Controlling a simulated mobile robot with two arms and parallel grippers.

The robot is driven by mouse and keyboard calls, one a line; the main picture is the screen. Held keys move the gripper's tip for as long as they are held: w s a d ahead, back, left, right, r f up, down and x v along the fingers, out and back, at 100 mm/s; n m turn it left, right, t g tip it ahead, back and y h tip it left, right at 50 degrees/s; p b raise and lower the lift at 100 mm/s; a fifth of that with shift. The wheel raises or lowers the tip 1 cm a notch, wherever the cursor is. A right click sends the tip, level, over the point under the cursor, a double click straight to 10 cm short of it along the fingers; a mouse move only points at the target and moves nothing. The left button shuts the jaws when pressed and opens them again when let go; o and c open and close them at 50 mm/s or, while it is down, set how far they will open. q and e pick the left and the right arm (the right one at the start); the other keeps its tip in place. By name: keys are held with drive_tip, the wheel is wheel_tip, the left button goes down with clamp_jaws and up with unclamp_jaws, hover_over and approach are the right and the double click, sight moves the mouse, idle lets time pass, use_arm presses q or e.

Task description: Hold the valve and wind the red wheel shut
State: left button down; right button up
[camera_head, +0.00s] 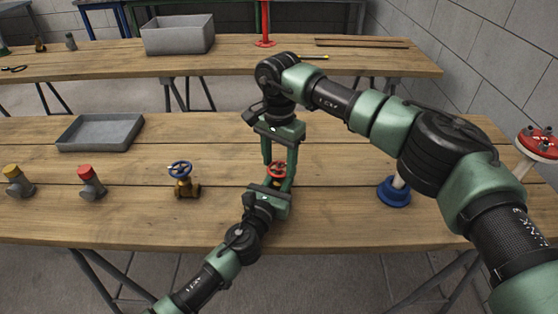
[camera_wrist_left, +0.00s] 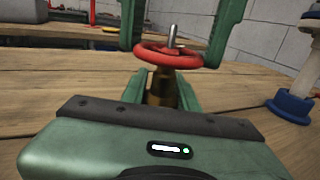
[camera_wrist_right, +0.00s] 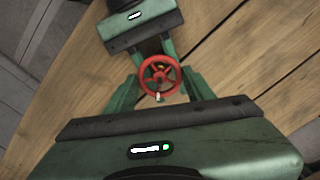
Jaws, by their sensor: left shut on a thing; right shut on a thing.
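The valve with the red wheel (camera_head: 277,168) stands upright on the near bench, mostly hidden between my grippers in the head view. In the left wrist view its red wheel (camera_wrist_left: 168,55) and grey stem top the brass body (camera_wrist_left: 160,92). My left gripper (camera_head: 276,186) comes in low from the near side and is shut on the brass body. My right gripper (camera_head: 279,176) points down from above, its two fingers shut on opposite sides of the wheel's rim. The right wrist view shows the wheel's spokes (camera_wrist_right: 159,75) between its fingers.
A blue-wheeled valve (camera_head: 183,180), red-capped (camera_head: 91,182) and yellow-capped (camera_head: 17,181) fittings and a grey tray (camera_head: 100,132) sit to the left. A blue-based part (camera_head: 394,191) stands to the right. The far bench (camera_head: 110,60) holds a grey bin (camera_head: 178,35).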

drive_tip(key=m, duration=0.5)
drive_tip(key=shift+m, duration=0.3)
drive_tip(key=m, duration=1)
drive_tip(key=shift+m, duration=0.4)
use_arm(q)
drive_tip(key=shift+f, duration=0.1)
use_arm(e)
drive_tip(key=m, duration=1.1)
drive_tip(key=shift+w, duration=0.1)
drive_tip(key=m, duration=1)
drive_tip(key=shift+m, duration=0.4)
drive_tip(key=m, duration=0.4)
drive_tip(key=shift+d+m, duration=0.1)
drive_tip(key=shift+m, duration=0.2)
